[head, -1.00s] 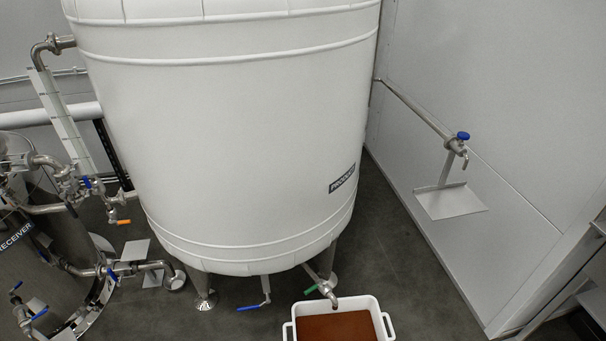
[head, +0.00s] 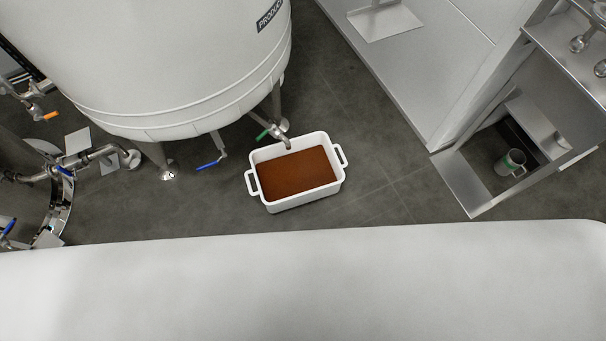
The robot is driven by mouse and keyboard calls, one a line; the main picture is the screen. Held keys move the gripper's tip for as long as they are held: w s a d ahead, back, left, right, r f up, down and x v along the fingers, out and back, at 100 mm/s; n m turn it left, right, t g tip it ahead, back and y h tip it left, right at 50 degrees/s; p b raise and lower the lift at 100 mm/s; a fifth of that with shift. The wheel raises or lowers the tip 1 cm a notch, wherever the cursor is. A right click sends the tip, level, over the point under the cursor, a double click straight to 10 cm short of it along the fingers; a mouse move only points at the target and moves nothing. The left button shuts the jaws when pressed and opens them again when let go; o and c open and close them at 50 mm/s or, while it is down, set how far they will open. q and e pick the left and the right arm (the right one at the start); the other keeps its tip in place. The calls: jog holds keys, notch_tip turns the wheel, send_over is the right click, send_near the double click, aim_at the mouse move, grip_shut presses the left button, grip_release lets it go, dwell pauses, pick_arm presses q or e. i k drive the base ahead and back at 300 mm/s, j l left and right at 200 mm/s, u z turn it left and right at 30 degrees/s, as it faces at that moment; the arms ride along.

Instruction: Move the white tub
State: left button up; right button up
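The white tub (head: 302,201) stands on the dark tiled floor in the middle of the head view. It is rectangular, with a loop handle at its left end and another at its right end. It holds a reddish-brown content (head: 297,174). A metal spout with a green-handled valve (head: 265,133) reaches over the tub's back rim from the big white tank (head: 170,70). Neither of my grippers is in view.
A pipe with a blue-handled valve (head: 208,165) and metal tank legs stand left of the tub. A steel cabinet (head: 462,185) with a mug (head: 509,162) inside is at the right. Floor is clear around the tub's front and right. A broad white surface fills the bottom.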

aim_at(312, 169)
jog(key=i+l+u, duration=0.15)
jog(key=l+u, duration=0.25)
jog(key=i+l+u, duration=0.15)
jog(key=l+u, duration=0.7)
jog(key=i, duration=0.05)
